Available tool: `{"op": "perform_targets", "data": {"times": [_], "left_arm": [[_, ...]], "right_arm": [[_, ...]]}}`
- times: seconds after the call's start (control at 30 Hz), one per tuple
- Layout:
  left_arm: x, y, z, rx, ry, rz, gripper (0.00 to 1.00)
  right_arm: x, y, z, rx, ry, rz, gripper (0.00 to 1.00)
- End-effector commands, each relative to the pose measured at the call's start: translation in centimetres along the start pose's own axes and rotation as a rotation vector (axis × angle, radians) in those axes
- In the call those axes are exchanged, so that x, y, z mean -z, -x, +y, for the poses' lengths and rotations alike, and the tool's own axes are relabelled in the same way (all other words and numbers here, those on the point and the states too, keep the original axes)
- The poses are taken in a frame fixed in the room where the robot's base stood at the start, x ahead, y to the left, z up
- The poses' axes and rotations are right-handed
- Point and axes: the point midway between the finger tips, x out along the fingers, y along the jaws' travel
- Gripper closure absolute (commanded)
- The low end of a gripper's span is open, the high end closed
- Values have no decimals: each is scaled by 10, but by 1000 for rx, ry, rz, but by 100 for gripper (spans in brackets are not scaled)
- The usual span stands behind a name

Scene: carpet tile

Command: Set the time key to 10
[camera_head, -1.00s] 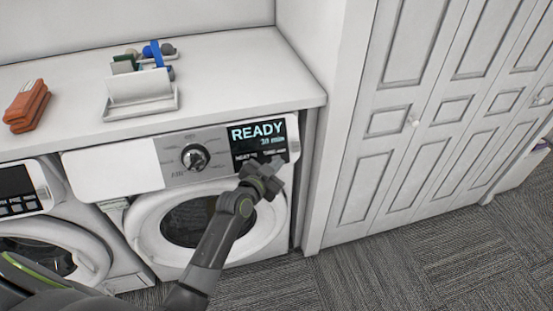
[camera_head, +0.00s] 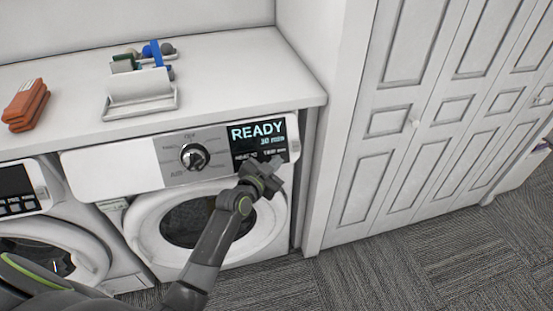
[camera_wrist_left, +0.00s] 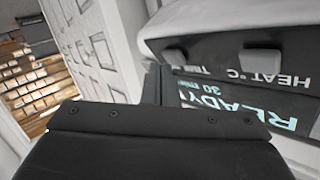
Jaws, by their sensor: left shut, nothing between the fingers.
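The dryer's black display (camera_head: 258,138) reads READY and a time of about 30 min. In the left wrist view the display (camera_wrist_left: 225,105) appears upside down and reads 30 min. There the time key (camera_wrist_left: 180,62) is the grey block by the TIME label, with a second key (camera_wrist_left: 263,65) by the HEAT °C label. My left gripper (camera_head: 277,168) is shut and empty, just in front of the panel's lower right, and hides the keys in the head view. I cannot tell whether it touches a key. My right gripper is out of view.
A round knob (camera_head: 194,156) sits left of the display, above the round door (camera_head: 190,220). A second machine (camera_head: 40,235) stands at left. The countertop (camera_head: 230,75) above holds a white tray (camera_head: 140,105) and folded orange cloths (camera_head: 26,105). White closet doors (camera_head: 400,120) stand at right.

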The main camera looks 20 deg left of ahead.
Motion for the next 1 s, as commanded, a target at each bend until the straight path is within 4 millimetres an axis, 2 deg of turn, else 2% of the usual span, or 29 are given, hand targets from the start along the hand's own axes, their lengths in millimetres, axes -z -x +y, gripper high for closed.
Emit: {"op": "perform_targets", "data": {"times": [0.63,1.0], "left_arm": [[-4,-6,-4,0,-1,0,100],[-2,-3,-3,0,0,0,100]], "right_arm": [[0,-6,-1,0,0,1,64],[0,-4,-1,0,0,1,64]]}}
